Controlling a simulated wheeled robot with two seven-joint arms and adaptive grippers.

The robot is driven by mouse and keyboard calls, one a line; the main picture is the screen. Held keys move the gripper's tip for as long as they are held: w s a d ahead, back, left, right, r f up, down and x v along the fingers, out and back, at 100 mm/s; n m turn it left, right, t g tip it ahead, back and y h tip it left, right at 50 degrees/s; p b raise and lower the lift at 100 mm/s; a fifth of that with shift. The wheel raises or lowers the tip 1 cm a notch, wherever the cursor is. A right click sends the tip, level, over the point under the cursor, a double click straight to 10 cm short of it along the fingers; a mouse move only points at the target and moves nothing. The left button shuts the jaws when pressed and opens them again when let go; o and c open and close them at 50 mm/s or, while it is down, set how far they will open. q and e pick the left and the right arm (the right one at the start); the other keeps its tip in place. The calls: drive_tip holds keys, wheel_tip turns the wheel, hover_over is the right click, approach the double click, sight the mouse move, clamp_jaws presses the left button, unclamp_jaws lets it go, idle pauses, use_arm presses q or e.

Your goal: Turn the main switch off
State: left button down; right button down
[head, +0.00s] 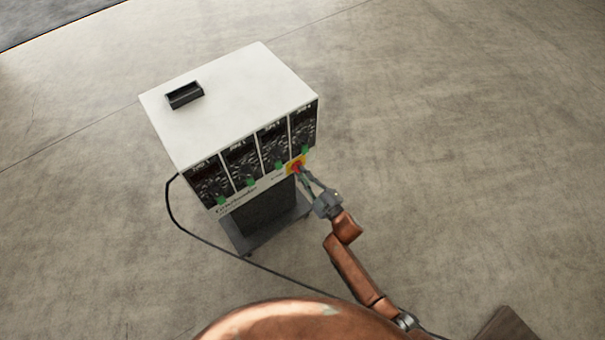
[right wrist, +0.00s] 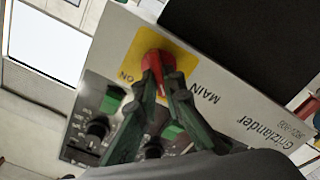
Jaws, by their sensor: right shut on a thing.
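The main switch is a red knob (right wrist: 152,64) on a yellow plate (right wrist: 128,67), with the words MAIN and ON printed beside it in the right wrist view. In the head view the main switch (head: 296,167) sits at the lower right of the front of a white cabinet (head: 240,85). My right gripper (right wrist: 163,76) is shut on the red knob, with a fingertip on each side of it. It also shows in the head view (head: 303,171), reaching the switch from the lower right. The fingers hide part of the knob. My left gripper is not in view.
The cabinet front has several black dial panels (head: 242,162) with green switches below them. A dark cable (head: 215,241) runs from the cabinet's left side across the floor. A black holder (head: 184,95) is on the cabinet top.

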drive_tip(key=c, duration=2)
unclamp_jaws()
drive_tip(key=shift+c, duration=0.2)
drive_tip(key=v, duration=1.2)
drive_tip(key=shift+f, duration=0.1)
